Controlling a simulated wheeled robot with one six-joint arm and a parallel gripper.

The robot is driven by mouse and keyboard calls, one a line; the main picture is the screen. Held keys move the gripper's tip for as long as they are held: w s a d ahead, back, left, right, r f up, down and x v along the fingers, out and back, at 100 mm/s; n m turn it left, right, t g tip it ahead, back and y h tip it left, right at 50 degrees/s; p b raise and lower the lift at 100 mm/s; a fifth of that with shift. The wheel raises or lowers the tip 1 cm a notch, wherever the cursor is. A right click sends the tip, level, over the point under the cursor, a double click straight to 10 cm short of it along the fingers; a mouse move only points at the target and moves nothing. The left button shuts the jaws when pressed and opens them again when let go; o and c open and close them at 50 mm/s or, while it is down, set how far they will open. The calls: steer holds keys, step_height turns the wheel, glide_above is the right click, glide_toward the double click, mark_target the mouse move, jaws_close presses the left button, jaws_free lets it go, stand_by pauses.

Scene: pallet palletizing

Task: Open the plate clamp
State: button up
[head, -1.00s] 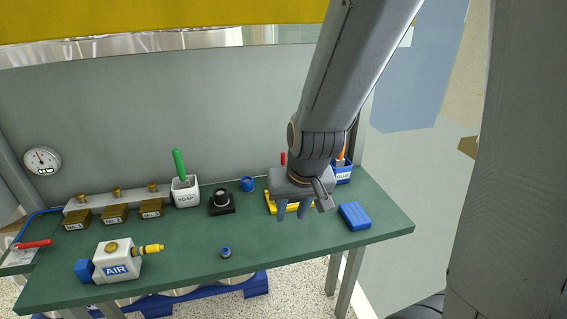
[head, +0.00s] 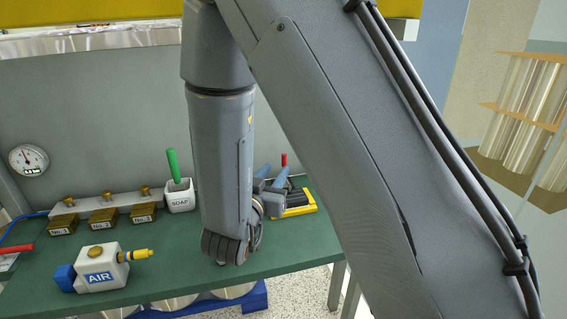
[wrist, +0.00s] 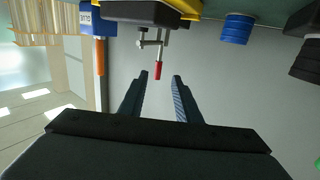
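The plate clamp shows in the wrist view as a metal linkage with a red handle (wrist: 158,70), mounted by a yellow base (wrist: 186,7). In the head view the red handle (head: 284,159) stands upright behind the yellow base (head: 296,211), which is partly covered by my gripper and arm. In the wrist view my gripper (wrist: 161,79) is open and empty. The handle's tip lies just beyond the fingertips, in line with the gap between them. I cannot tell whether they touch.
A blue box (wrist: 98,20) with an orange-handled tool and a blue ring (wrist: 237,28) flank the clamp. The soap pot (head: 179,197), the brass blocks (head: 103,217) and the AIR unit (head: 100,275) stand on the green bench to the left. My arm hides the bench's middle and right.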

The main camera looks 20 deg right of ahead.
mark_target(283, 160)
steer(key=shift+s+r, duration=0.1)
steer(key=shift+r, duration=0.05)
steer(key=shift+d+r, duration=0.1)
steer(key=shift+d, duration=0.1)
steer(key=p+x, duration=0.1)
steer(key=x, duration=0.6)
steer(key=shift+w+d+p, duration=0.1)
steer(key=shift+w+p, duration=0.1)
steer(key=shift+p, duration=0.1)
jaws_close()
